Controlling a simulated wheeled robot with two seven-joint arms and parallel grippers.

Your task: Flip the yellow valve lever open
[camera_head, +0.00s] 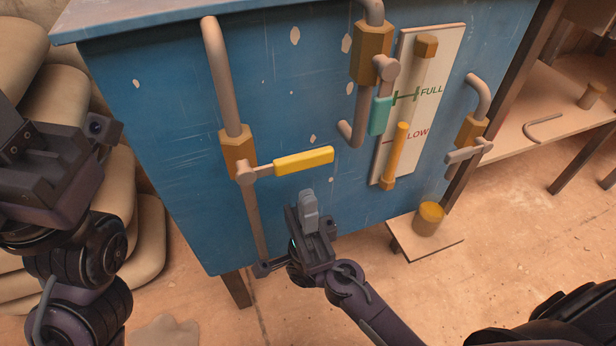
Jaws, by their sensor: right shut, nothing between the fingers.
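The yellow valve lever (303,161) sticks out to the right, nearly level, from a pivot on a grey pipe (217,75) with a brass hex fitting (238,150) on the blue tank. My right gripper (308,200) is just below the lever, in front of the tank, with its fingers shut together and empty. It appears apart from the lever. My left arm (60,200) is at the left edge; its gripper's fingertips cannot be made out.
The blue tank (190,200) carries a teal lever (380,116), a FULL/LOW gauge board (440,60) and a grey lever (463,155) at right. Sacks (110,100) are piled at left.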

